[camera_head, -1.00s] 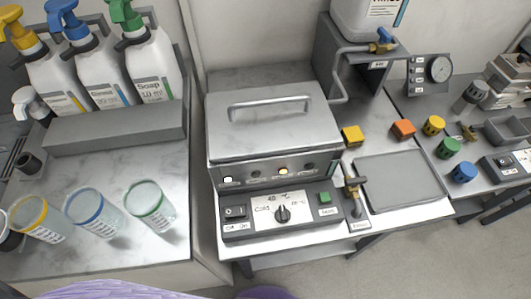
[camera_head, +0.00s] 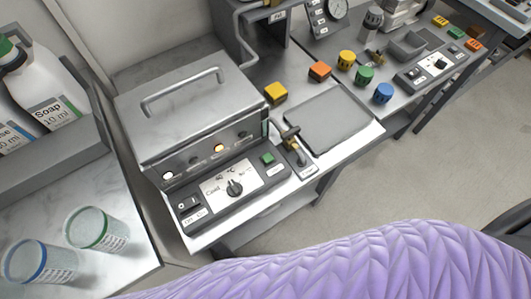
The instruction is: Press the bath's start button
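The bath (camera_head: 190,105) is a grey metal box with a shut lid and a bar handle, left of centre. Its front has a row of small indicators, some lit white or yellowish. Below them is a dark control panel (camera_head: 212,212) with a black rocker switch (camera_head: 188,204) at the left and a black dial (camera_head: 234,188) on a white plate. A square green button (camera_head: 267,158) sits at the panel's right end, with a small label below it too small to read surely. Neither gripper is in view, and nothing touches the button.
A small tap (camera_head: 292,143) stands just right of the panel. A flat grey tray (camera_head: 328,118) and yellow (camera_head: 276,93) and orange (camera_head: 320,70) blocks lie farther right. Soap bottle (camera_head: 42,92) and cups (camera_head: 95,230) stand left. Floor is open at right.

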